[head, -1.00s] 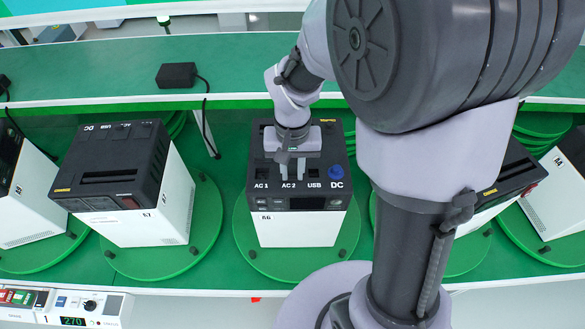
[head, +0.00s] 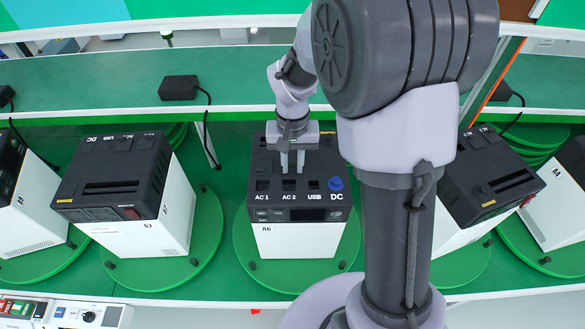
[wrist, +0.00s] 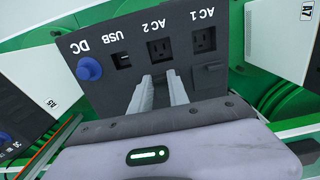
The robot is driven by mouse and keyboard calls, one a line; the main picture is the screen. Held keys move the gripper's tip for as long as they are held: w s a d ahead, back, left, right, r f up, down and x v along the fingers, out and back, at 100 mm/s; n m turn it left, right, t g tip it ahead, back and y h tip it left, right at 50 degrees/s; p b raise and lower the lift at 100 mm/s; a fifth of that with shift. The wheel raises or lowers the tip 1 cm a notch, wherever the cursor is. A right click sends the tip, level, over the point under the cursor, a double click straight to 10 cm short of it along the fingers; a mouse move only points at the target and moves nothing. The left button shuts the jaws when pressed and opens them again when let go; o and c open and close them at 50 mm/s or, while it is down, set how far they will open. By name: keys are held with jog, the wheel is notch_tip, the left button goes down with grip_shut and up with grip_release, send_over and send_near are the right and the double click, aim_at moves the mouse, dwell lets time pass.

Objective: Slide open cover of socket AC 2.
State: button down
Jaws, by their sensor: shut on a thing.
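The dark-topped unit A6 (head: 305,215) stands on a green turntable. Its AC 2 socket (head: 289,185) is uncovered; its slots show in the wrist view (wrist: 160,50). My gripper (head: 292,171) points down just behind that socket. In the wrist view my gripper (wrist: 165,80) has its fingers close together beside the socket, on the side away from the AC 2 label. It is shut on the AC 2 cover, which the fingers mostly hide. The AC 1 socket (wrist: 203,40) beside it also shows its slots, with a dark tab (wrist: 208,76) behind it.
A blue DC knob (head: 336,184) and the USB port (head: 313,185) are right of AC 2. Unit A7 (head: 110,180) stands on the left turntable, another unit (head: 490,170) on the right. A black box with a cable (head: 179,88) sits on the shelf behind.

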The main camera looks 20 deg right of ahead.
jog(key=shift+w+r, duration=0.1)
jog(key=shift+w, duration=0.05)
jog(key=c, duration=1.2)
grip_release()
jog(key=shift+w+d, duration=0.1)
jog(key=shift+c, duration=0.2)
notch_tip(320, 180, up, 17)
jog(key=p, duration=0.2)
jog(key=shift+r, duration=0.2)
jog(key=shift+f, duration=0.1)
jog(key=s+a+f+t+y+b, duration=0.1)
jog(key=s+a+f+t+b, duration=0.1)
jog(key=s+f+b, duration=0.7)
jog(key=s+a+f+t+y+b, duration=0.1)
jog(key=s+a+f+t+b, duration=0.2)
jog(key=s+f+b, duration=0.7)
notch_tip(320, 180, down, 6)
jog(key=b, duration=0.8)
jog(key=shift+a+f+m+t, duration=0.25)
jog(key=shift+a+m+t, duration=0.05)
jog(key=shift+m+t, duration=0.1)
